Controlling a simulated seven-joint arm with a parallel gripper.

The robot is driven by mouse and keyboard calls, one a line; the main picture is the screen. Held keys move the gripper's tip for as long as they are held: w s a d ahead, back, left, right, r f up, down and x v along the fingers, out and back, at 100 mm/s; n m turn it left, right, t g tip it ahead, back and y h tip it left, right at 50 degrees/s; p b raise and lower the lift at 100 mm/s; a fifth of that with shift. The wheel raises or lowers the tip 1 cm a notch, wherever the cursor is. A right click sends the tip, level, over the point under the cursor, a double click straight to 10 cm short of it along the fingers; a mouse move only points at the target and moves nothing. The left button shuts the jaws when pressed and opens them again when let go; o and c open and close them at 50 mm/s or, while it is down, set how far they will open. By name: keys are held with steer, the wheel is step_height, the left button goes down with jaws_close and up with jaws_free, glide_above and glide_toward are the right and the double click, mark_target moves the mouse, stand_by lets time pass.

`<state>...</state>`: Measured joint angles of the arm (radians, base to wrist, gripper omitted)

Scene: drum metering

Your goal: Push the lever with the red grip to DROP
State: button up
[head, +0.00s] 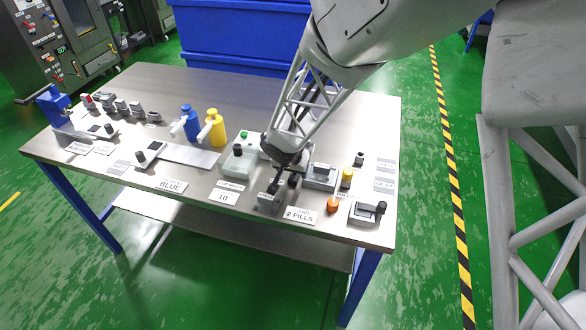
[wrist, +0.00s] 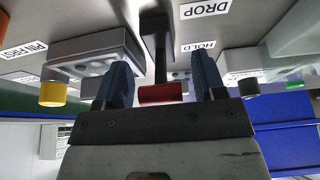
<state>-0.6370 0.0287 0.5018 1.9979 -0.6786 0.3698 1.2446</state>
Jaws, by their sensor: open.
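The lever's red grip (wrist: 160,94) shows in the wrist view at the end of a dark stem that runs up to a dark housing. My gripper (wrist: 162,66) is open, with one blue-padded finger on each side of the red grip and visible gaps between. A DROP label (wrist: 206,8) lies on the table to the right of the housing, and a HOLD label (wrist: 197,46) lies below it in the picture. In the head view my gripper (head: 284,178) is low over the table's front, by a small grey block (head: 269,201). The red grip is hidden there.
In the head view, an orange knob (head: 333,205) and a black-handled unit (head: 367,212) stand right of my gripper. Blue and yellow bottles (head: 214,128) stand to the left.

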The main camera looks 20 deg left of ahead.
steer(key=shift+r, duration=0.1)
steer(key=v, duration=0.7)
steer(key=shift+s+r, duration=0.2)
steer(key=shift+r, duration=0.1)
stand_by(0.4)
steer(key=s+d+r, duration=0.2)
steer(key=d+r, duration=0.2)
steer(key=d, duration=0.4)
steer(key=s+d+r+g+h, duration=0.1)
steer(key=s+d+r, duration=0.2)
steer(key=d+r, duration=0.35)
steer(key=s+d+r, duration=0.2)
steer(key=d+r, duration=0.1)
steer(key=d, duration=0.7)
steer(key=s+d+r, duration=0.2)
steer(key=s+d, duration=0.4)
steer(key=s, duration=0.2)
steer(key=s+d+r, duration=0.3)
steer(key=s+d, duration=0.4)
steer(key=s, duration=0.2)
steer(key=shift+g+y, duration=0.4)
steer(key=shift+s, duration=0.1)
